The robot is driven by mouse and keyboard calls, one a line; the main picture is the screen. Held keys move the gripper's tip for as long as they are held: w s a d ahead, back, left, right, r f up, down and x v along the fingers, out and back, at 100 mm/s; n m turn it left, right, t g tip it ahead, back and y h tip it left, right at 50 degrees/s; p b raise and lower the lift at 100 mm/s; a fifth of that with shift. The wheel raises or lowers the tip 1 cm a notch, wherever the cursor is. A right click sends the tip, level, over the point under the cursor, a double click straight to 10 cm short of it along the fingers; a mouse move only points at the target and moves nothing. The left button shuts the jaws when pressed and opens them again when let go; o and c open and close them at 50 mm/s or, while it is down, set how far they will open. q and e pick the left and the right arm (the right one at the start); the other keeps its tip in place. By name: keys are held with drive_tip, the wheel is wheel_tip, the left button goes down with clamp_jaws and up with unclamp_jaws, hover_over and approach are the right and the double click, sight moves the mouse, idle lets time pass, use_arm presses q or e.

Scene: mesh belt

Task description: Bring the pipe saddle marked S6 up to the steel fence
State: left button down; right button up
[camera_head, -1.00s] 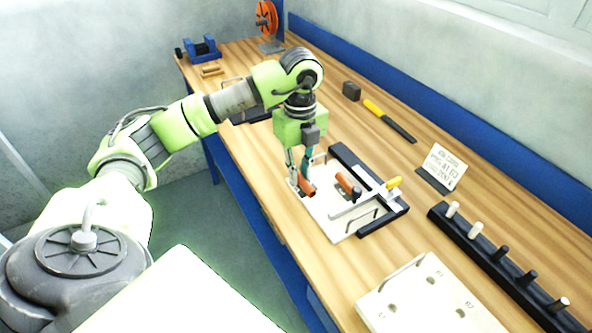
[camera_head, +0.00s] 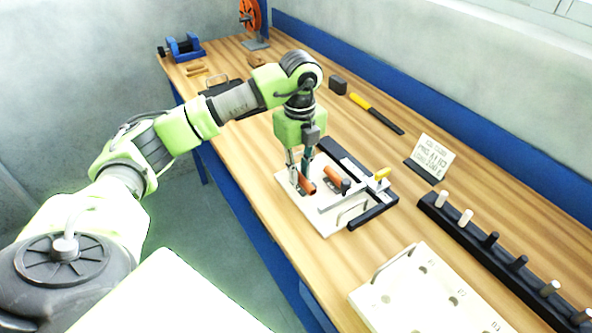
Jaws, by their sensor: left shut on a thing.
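My left gripper (camera_head: 299,174) points down over the white plate (camera_head: 328,229) and is shut on an orange-red piece (camera_head: 307,185) close above or on the plate; I cannot tell which. A second orange-red piece (camera_head: 333,175) with a dark end lies just to its right, with a small gap between. A pale grey bar (camera_head: 340,199) crosses the plate in front of them and may be the steel fence. A black angled frame (camera_head: 344,156) borders the plate. The S6 mark cannot be read. My right gripper is out of view.
A yellow handle (camera_head: 381,174) sits at the bar's right end. A sign (camera_head: 432,157), a black rack with several pegs (camera_head: 480,248) and a white board with holes (camera_head: 425,297) stand to the right. A yellow-black tool (camera_head: 376,113) lies behind.

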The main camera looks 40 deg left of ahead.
sight(310, 185)
use_arm(q)
drive_tip(key=shift+s+d+f, duration=0.2)
drive_tip(key=shift+d+f, duration=0.1)
drive_tip(key=shift+d, duration=0.3)
idle(0.6)
drive_tip(key=shift+s+d+r, duration=0.1)
drive_tip(key=shift+d+r, duration=0.05)
drive_tip(key=shift+d, duration=0.3)
drive_tip(key=shift+s+d+p, duration=0.2)
drive_tip(key=shift+d+p, duration=0.05)
drive_tip(key=shift+d, duration=0.25)
drive_tip(key=shift+s+d+p, duration=0.15)
drive_tip(key=shift+d+p, duration=0.1)
drive_tip(key=shift+d, duration=0.2)
idle(0.8)
drive_tip(key=c, duration=2)
unclamp_jaws()
drive_tip(key=shift+r, duration=0.1)
wheel_tip(310, 185, up, 12)
drive_tip(key=shift+f, duration=0.1)
